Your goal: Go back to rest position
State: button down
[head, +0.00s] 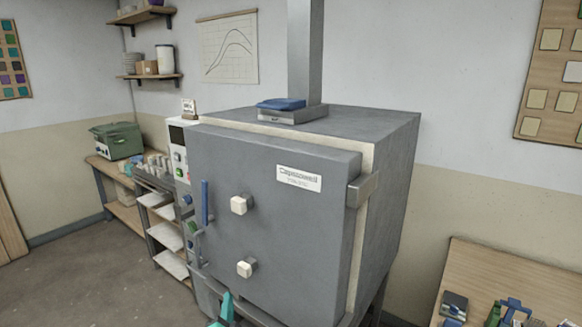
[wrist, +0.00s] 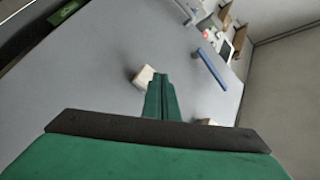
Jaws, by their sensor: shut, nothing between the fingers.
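My gripper (wrist: 161,82) is shut and empty; its green fingers lie together in the middle of the wrist view. In the head view only a teal part of it (head: 226,308) shows at the bottom edge, in front of the lower kiln door. The grey kiln door (head: 275,240) fills much of both views and looks closed. It has a blue upright handle (head: 205,203) and two pale square knobs. In the wrist view, one pale knob (wrist: 143,77) is beside the fingertips, and I cannot tell whether they touch. The blue handle (wrist: 211,68) is to their right.
The kiln body (head: 393,175) stands close ahead. A wooden table (head: 510,262) with small tools is at the lower right. Left of the kiln are a rack with white shelves (head: 165,234) and a bench with a green box (head: 117,141). Open floor (head: 85,275) lies at the lower left.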

jog(key=s+d+f+n, duration=0.2)
jog(key=s+d+f, duration=0.2)
jog(key=s+d, duration=0.25)
jog(key=s+d+f+n, duration=0.25)
jog(key=s+d, duration=0.25)
jog(key=d, duration=0.3)
jog(key=s+d+f+n+h, duration=0.15)
jog(key=s+d, duration=0.25)
jog(key=s, duration=0.4)
jog(key=s+d+f+n+y, duration=0.1)
jog(key=s+d+f, duration=0.2)
jog(key=s, duration=0.5)
jog(key=s+r+g, duration=0.1)
jog(key=s+r, duration=0.2)
jog(key=s, duration=0.7)
jog(key=s+r+n+g+h, duration=0.1)
jog(key=s+r, duration=0.2)
jog(key=s, duration=0.8)
jog(key=s+a+r+n+h, duration=0.1)
jog(key=s+r, duration=0.2)
jog(key=s, duration=0.8)
jog(key=shift+g, duration=0.4)
jog(key=shift+a, duration=0.1)
